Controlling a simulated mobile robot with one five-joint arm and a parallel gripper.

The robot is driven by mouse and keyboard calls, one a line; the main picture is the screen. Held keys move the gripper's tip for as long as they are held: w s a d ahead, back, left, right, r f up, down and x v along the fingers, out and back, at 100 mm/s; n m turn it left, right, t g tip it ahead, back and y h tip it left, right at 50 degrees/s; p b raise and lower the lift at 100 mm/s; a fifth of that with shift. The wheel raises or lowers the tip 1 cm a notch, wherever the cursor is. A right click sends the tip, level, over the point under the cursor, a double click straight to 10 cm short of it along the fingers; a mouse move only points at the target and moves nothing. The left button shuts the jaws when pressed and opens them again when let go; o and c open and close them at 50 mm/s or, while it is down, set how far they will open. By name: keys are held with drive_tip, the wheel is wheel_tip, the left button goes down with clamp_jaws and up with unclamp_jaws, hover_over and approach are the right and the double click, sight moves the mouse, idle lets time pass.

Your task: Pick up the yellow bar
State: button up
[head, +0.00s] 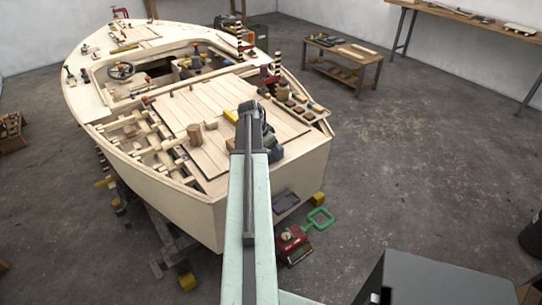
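A small yellow bar (230,116) lies on the light plank deck of the plywood hull, toward its middle. My gripper (250,108) is at the far end of my pale green arm, over the deck. In the picture it is just right of the yellow bar and may hide the bar's right end. I see the gripper from behind, so its fingers and any gap between them are hidden. I cannot tell whether it touches the bar.
A wooden cylinder (194,134) and small blocks stand left of my arm on the deck. Dark rounded items (272,146) sit close to its right. Striped posts and blocks line the hull's right edge. A low table (345,62) stands behind right; the right floor is mostly open.

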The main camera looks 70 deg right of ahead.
drive_tip(key=shift+f, duration=0.2)
clamp_jaws()
idle(0.3)
drive_tip(key=shift+r, duration=0.15)
